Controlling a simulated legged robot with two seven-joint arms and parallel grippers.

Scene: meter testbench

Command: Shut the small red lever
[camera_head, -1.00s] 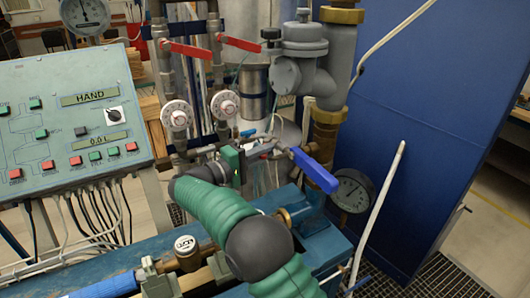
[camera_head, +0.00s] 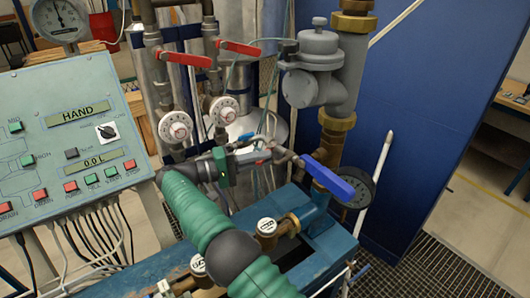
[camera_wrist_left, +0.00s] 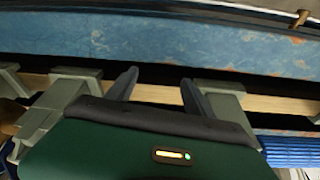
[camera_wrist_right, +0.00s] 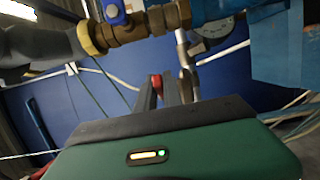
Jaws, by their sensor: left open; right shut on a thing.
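My right gripper (camera_head: 268,156) is at the pipe fitting left of the blue lever (camera_head: 330,180). In the right wrist view its fingers (camera_wrist_right: 168,88) are close together, shut on a small red lever (camera_wrist_right: 157,82), of which only a bit of red shows between them. The rest of this lever is hidden by the fingers, so its angle cannot be told. My left gripper (camera_wrist_left: 160,92) shows only in the left wrist view, open and empty above a wooden strip and the blue bench frame.
Two larger red levers (camera_head: 188,59) (camera_head: 240,48) sit on the upright pipes behind. A control panel (camera_head: 75,135) stands at left, a grey valve body (camera_head: 315,70) and a gauge (camera_head: 355,187) at right. The blue bench (camera_head: 320,262) lies in front.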

